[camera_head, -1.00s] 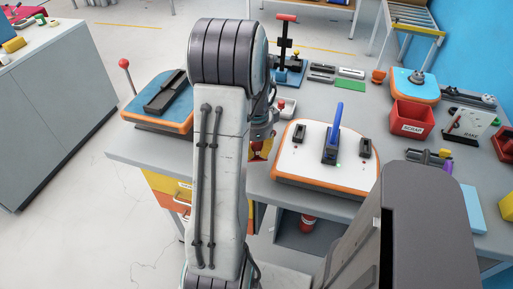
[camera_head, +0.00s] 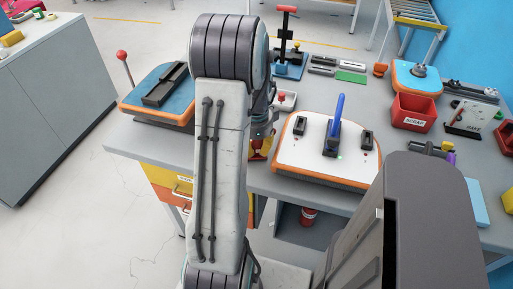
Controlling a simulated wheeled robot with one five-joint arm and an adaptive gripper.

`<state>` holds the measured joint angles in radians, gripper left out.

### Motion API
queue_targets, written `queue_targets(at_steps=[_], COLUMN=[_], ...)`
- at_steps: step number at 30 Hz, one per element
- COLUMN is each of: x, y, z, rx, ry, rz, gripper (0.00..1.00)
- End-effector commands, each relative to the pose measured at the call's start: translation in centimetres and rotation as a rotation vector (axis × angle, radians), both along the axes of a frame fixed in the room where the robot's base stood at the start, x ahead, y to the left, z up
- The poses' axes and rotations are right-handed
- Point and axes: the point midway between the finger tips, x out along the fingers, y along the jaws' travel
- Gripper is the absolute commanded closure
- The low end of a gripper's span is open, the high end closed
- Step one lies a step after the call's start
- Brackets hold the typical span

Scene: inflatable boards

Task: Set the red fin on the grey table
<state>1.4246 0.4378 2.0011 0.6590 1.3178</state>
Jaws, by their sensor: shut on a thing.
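My gripper (camera_head: 260,142) hangs beyond my arm, which hides much of it, at the front edge of the grey table. It is shut on a small red piece (camera_head: 257,155), probably the red fin; its outline is mostly hidden. The grey table (camera_head: 375,108) is the long bench across the middle and right. The piece is left of a white, orange-edged board (camera_head: 300,150) on that table. An upright blue fin (camera_head: 337,108) stands in the board's middle black holder. I cannot tell how high the red piece is above the table.
A blue board (camera_head: 160,112) with a black holder lies at the table's left end. A red scrap bin (camera_head: 413,112) and several tools crowd the right. A small tray (camera_head: 287,101) stands behind the white board. A separate grey cabinet (camera_head: 60,90) stands far left.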

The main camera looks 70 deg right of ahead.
Motion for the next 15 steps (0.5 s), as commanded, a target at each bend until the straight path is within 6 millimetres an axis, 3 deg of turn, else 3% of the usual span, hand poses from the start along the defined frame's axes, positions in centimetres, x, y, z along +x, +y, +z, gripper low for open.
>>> queue_targets(at_steps=[15], x=[0.00], y=[-0.01], z=[-0.98], rx=[0.000], ry=[0.000], rz=[0.000], gripper=[1.00])
